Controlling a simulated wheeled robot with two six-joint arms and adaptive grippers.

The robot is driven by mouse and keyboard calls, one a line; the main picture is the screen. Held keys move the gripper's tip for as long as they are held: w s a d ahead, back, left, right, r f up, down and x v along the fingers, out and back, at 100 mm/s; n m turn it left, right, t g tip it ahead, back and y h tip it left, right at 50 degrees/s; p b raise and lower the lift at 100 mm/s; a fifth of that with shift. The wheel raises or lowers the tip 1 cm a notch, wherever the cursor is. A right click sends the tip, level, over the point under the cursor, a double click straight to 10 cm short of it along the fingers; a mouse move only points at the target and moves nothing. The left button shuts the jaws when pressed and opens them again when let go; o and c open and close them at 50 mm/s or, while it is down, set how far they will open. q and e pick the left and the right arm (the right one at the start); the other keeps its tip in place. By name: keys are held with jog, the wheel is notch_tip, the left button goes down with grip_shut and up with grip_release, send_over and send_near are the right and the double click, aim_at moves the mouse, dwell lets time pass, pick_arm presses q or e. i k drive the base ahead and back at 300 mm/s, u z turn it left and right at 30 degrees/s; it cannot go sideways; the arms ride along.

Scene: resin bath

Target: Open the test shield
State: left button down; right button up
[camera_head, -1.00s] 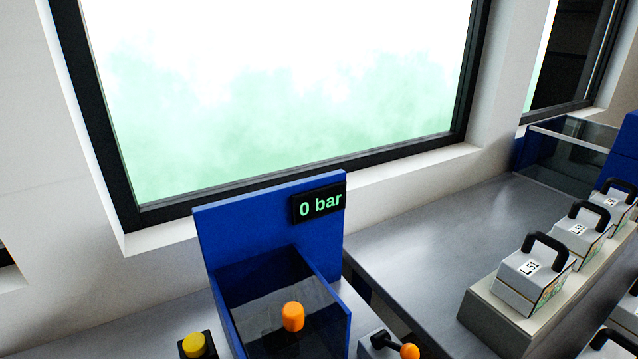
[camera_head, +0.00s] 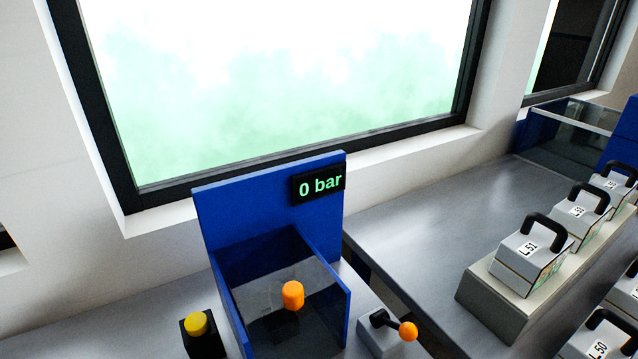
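The test station has a blue back panel (camera_head: 235,215) with a black display (camera_head: 319,184) reading "0 bar". In front of the panel is a dark see-through shield (camera_head: 265,265) between blue side walls. An orange knob (camera_head: 292,295) shows at the shield's front. I cannot tell for sure whether the shield is shut, but it appears to stand across the station. Neither of my grippers is in view.
A yellow button on a black box (camera_head: 196,323) stands left of the station. A lever with an orange ball (camera_head: 408,331) stands to its right. Several grey handled blocks (camera_head: 530,256) sit on a raised stand at the right. The grey counter (camera_head: 430,215) behind them is largely clear.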

aim_at(292, 292)
jog(key=u, duration=0.7)
jog(key=k, duration=1)
jog(key=z, duration=1.55)
